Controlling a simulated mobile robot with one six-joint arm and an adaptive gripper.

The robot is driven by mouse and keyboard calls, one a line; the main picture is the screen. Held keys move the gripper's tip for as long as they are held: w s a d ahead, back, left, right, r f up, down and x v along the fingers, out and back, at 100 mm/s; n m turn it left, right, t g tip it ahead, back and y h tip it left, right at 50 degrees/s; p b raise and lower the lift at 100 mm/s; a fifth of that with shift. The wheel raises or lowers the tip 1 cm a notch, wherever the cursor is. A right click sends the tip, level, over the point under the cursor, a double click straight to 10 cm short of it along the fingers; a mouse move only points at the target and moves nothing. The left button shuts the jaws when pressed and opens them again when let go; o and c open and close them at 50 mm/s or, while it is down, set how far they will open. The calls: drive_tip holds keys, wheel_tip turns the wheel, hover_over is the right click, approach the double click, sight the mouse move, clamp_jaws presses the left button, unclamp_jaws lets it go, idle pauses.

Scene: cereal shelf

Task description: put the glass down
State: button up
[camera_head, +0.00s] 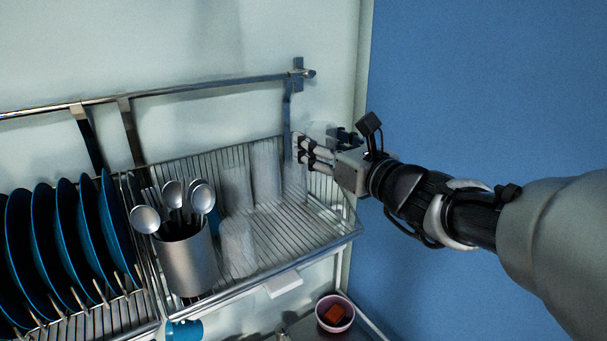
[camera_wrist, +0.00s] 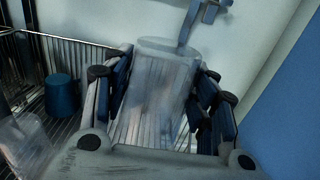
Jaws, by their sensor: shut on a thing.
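My gripper (camera_head: 300,150) reaches in from the right over the right end of the wire dish rack (camera_head: 310,225). Its fingers (camera_wrist: 162,100) are shut around a clear glass (camera_wrist: 160,80), one on each side. In the head view the held glass (camera_head: 294,182) is faint and partly hidden by the fingers. It looks roughly upright, low at the rack's back right. I cannot tell whether its base touches the wires. Other clear glasses stand on the rack to its left: one just beside it (camera_head: 266,175), another (camera_head: 235,188), and one nearer the front (camera_head: 238,248).
A metal holder with spoons (camera_head: 188,262) and several blue plates (camera_head: 65,235) fill the rack's left. A blue cup (camera_wrist: 62,94) shows left of my fingers in the wrist view. The rail (camera_head: 200,88) runs behind. The rack's front right is bare. A pink bowl (camera_head: 335,313) sits below.

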drive_tip(key=f, duration=1.5)
drive_tip(key=shift+w+a+b, duration=0.1)
drive_tip(key=shift+w+b, duration=0.25)
drive_tip(key=shift+s, duration=0.1)
drive_tip(key=shift+f, duration=0.15)
drive_tip(key=o, duration=1.3)
